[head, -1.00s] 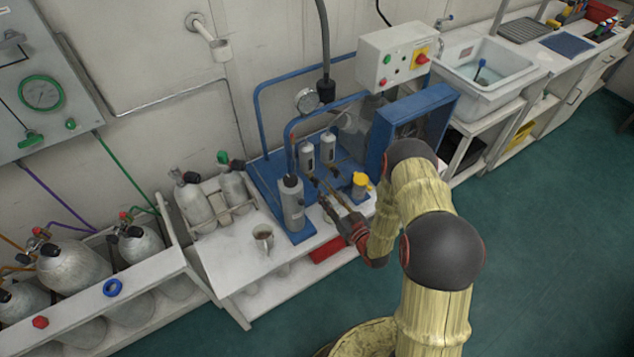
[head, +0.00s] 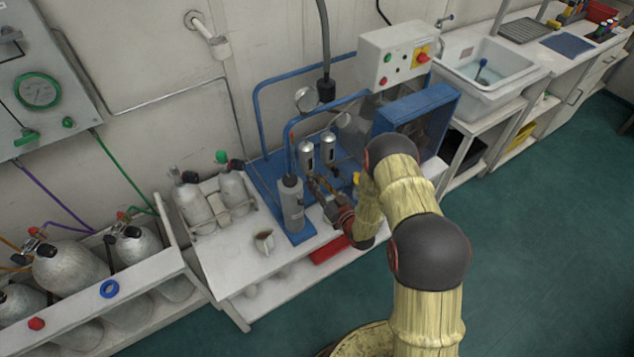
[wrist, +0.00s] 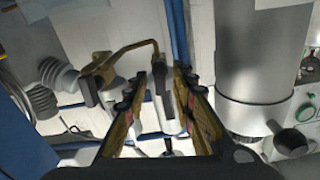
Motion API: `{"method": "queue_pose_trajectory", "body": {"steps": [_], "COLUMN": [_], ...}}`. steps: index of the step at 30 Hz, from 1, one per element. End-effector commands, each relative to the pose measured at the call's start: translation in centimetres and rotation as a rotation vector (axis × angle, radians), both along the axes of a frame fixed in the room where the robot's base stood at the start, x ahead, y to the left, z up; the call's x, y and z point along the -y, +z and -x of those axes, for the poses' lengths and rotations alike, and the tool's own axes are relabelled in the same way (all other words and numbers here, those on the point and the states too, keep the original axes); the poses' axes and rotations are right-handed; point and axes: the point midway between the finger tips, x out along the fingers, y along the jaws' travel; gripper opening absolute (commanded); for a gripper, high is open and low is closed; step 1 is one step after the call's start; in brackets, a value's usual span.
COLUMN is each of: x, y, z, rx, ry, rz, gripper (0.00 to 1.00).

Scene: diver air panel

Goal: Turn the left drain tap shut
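Two small grey cylinders, the left one (head: 306,156) and the right one (head: 328,149), stand on the blue compressor frame. In the head view my gripper (head: 317,188) is just below the left cylinder and covers most of the tap there. In the wrist view my gripper (wrist: 160,88) is open. A dark tap lever (wrist: 160,77), seemingly the left drain tap, shows between the fingers; I cannot tell whether they touch it. A second dark lever (wrist: 88,91) on a brass fitting is outside the fingers, to their left.
A larger grey cylinder (head: 291,205) stands close to my gripper; it also shows in the wrist view (wrist: 262,55). A metal mug (head: 264,242) stands on the white bench (head: 235,268). A yellow-topped item is mostly hidden behind my arm. A blue guard (head: 415,108) stands at right.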

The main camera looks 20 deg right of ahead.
Motion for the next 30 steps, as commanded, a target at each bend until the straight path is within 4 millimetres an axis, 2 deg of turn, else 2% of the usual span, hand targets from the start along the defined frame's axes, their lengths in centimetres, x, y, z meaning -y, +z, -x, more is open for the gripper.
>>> {"method": "queue_pose_trajectory", "body": {"steps": [12, 30], "x": [0.01, 0.06], "y": [0.00, -0.02], "z": [0.02, 0.01], "rx": [0.000, -0.012], "ry": [0.000, 0.000], "rz": [0.000, -0.036], "gripper": [0.00, 0.00]}}
